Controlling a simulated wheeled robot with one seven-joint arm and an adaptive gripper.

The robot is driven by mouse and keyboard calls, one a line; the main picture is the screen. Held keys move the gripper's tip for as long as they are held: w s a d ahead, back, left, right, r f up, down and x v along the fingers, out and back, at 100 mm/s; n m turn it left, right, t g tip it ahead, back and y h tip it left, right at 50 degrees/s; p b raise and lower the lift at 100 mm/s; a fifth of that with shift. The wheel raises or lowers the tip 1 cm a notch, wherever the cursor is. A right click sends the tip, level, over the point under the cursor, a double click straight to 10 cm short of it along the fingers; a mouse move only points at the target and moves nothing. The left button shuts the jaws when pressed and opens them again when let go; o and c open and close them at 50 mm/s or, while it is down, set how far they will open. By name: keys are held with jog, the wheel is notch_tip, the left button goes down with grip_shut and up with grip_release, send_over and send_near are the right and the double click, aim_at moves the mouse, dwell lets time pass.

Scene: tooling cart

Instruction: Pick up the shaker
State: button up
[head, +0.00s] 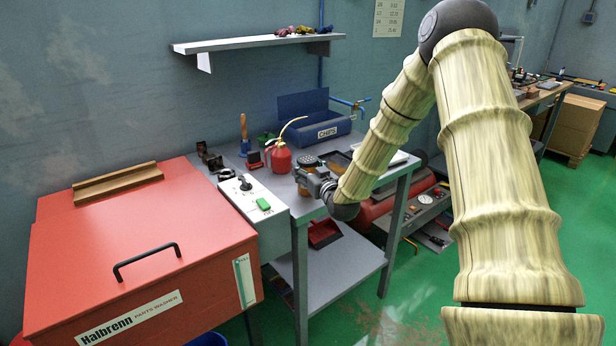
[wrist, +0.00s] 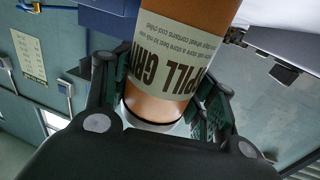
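The shaker is an orange-brown cylinder with a dark round lid; in the head view (head: 303,190) it stands upright on the grey bench, partly hidden by my gripper (head: 318,182). In the wrist view the shaker (wrist: 175,65) shows upside down, with a pale label reading partly "SPILL GRIT". There my gripper (wrist: 165,100) has its dark green finger pads on both sides of the shaker's body. The pads are very close to it, but I cannot tell whether they press on it. The shaker's contact with the bench is hidden.
A red parts washer (head: 130,240) and a switch box (head: 254,202) are at the left. A wall shelf (head: 250,43) hangs above the bench.

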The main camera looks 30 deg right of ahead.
jog(key=shift+c, duration=0.8)
jog(key=shift+r, duration=0.1)
